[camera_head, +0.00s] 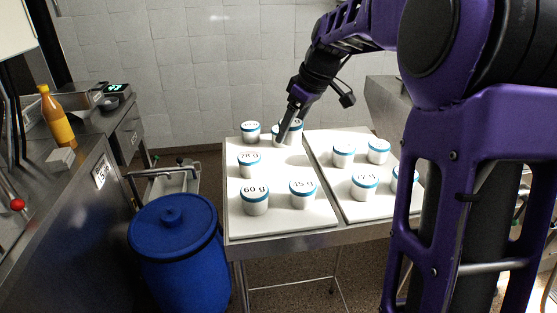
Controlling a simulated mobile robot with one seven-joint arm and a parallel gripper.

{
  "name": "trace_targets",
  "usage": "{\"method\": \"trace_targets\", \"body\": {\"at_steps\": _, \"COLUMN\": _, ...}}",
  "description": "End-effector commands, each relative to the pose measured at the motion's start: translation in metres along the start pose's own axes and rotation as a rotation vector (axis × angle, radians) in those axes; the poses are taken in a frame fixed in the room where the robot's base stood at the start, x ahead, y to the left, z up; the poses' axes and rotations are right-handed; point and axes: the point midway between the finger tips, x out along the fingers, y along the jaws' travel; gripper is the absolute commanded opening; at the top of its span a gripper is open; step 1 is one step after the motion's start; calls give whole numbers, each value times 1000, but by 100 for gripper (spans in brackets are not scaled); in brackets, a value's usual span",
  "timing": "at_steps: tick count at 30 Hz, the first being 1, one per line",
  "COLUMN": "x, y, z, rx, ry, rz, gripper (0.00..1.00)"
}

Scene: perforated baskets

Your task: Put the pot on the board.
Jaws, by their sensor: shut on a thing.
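Several white pots with blue-rimmed lids and printed gram labels stand on two white boards, a left board (280,222) and a right board (325,160). My gripper (281,138) reaches down at the back of the left board and is shut on a pot (295,136) there, which its fingers partly hide. Whether that pot touches the board cannot be told. On the left board, a pot (251,132) stands at the back left, a 28 g pot (249,170) in front of it, and a 60 g pot (255,206) and a 35 g pot (302,199) nearer the front.
On the right board stand pots at the back (343,160) (378,156) and front (364,191); my arm partly hides another pot (397,175). A blue barrel (178,250) stands left of the table. A steel counter (70,210) with an orange bottle (57,120) is at far left.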

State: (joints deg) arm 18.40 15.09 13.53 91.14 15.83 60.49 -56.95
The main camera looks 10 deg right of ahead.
Motion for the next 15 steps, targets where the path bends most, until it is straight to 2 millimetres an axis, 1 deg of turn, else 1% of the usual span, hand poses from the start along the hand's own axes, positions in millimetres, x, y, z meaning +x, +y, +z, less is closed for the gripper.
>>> {"method": "trace_targets", "body": {"at_steps": 1, "x": 12, "y": -1, "z": 6, "rx": 2, "ry": -3, "rz": -4, "gripper": 15}}
{"method": "trace_targets", "body": {"at_steps": 3, "x": 24, "y": -1, "z": 10, "rx": 1, "ry": -3, "rz": -4, "gripper": 15}}
{"method": "trace_targets", "body": {"at_steps": 6, "x": 35, "y": -1, "z": 15, "rx": 0, "ry": -2, "rz": -3, "gripper": 15}}
{"method": "trace_targets", "body": {"at_steps": 11, "x": 45, "y": 0, "z": 19, "rx": 1, "ry": -1, "rz": -2, "gripper": 15}}
{"method": "trace_targets", "body": {"at_steps": 15, "x": 64, "y": -1, "z": 26, "rx": 1, "ry": -1, "rz": -4, "gripper": 15}}
